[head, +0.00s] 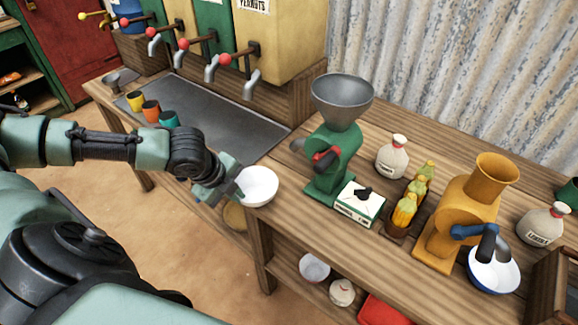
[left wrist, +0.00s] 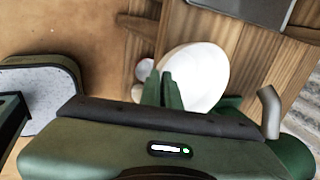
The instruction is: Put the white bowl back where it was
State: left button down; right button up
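The white bowl (head: 260,186) is at the front edge of the wooden counter, left of the green mill (head: 326,165). My left gripper (head: 232,192) is at the bowl's left rim. In the left wrist view, the fingers (left wrist: 164,92) are close together at the rim of the white bowl (left wrist: 205,72), and they look shut on it. Whether the bowl touches the counter is hard to tell. A second bowl, white inside and blue outside (head: 494,275), sits under the orange mill (head: 470,215). My right gripper is not in view.
A white and green box (head: 358,205), a sack-like jar (head: 392,158) and corn cobs in a holder (head: 408,210) stand right of the green mill. A dark metal tray (head: 225,115) and several coloured cups (head: 151,110) lie behind left. Bowls (head: 314,268) sit on the lower shelf.

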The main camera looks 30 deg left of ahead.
pick_arm(q)
jog(key=w+p, duration=0.1)
jog(key=w, duration=0.4)
jog(key=w+d, duration=0.1)
jog(key=w, duration=0.5)
jog(key=w+p, duration=0.1)
jog(key=w, duration=0.4)
jog(key=shift+w+d+p, duration=0.25)
jog(key=shift+w+p, duration=0.05)
jog(key=shift+p, duration=0.05)
notch_tip(320, 180, down, 2)
jog(key=shift+s+f+p, duration=0.1)
jog(key=shift+f+p, duration=0.15)
jog(key=shift+p, duration=0.15)
jog(key=shift+f, duration=0.5)
jog(key=shift+f, duration=0.1)
jog(key=c, duration=1.6)
grip_release()
jog(key=shift+c, duration=0.2)
jog(key=v, duration=1.2)
jog(key=shift+b, duration=0.4)
